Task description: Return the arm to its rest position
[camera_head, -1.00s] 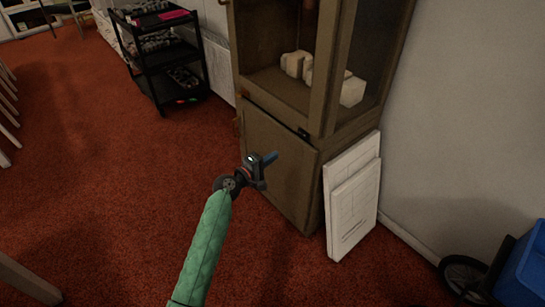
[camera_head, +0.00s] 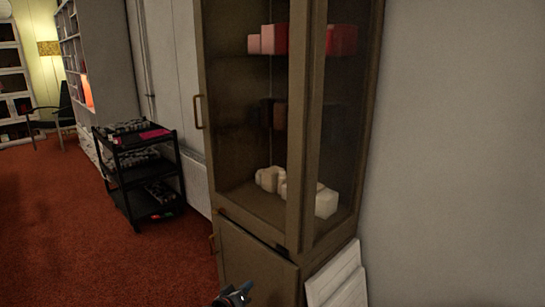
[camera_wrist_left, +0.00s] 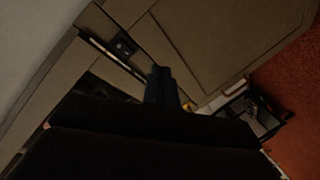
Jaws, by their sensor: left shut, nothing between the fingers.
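The tip of my left gripper (camera_head: 241,291) shows at the bottom edge of the head view, in front of the cabinet's lower door. Most of the left arm is below the frame. In the left wrist view, the dark fingers (camera_wrist_left: 161,88) are together and hold nothing. The tall brown cabinet (camera_head: 258,268) stands beyond the gripper, and its panels also fill much of the wrist view (camera_wrist_left: 205,40). My right gripper is not in view.
The cabinet has glass-fronted shelves with red, dark and white items. White panels (camera_head: 338,280) lean on its right side. A black shelf cart (camera_head: 150,183) stands left of it. Open red carpet (camera_head: 60,230) lies at the left. A bare wall (camera_head: 455,150) is at the right.

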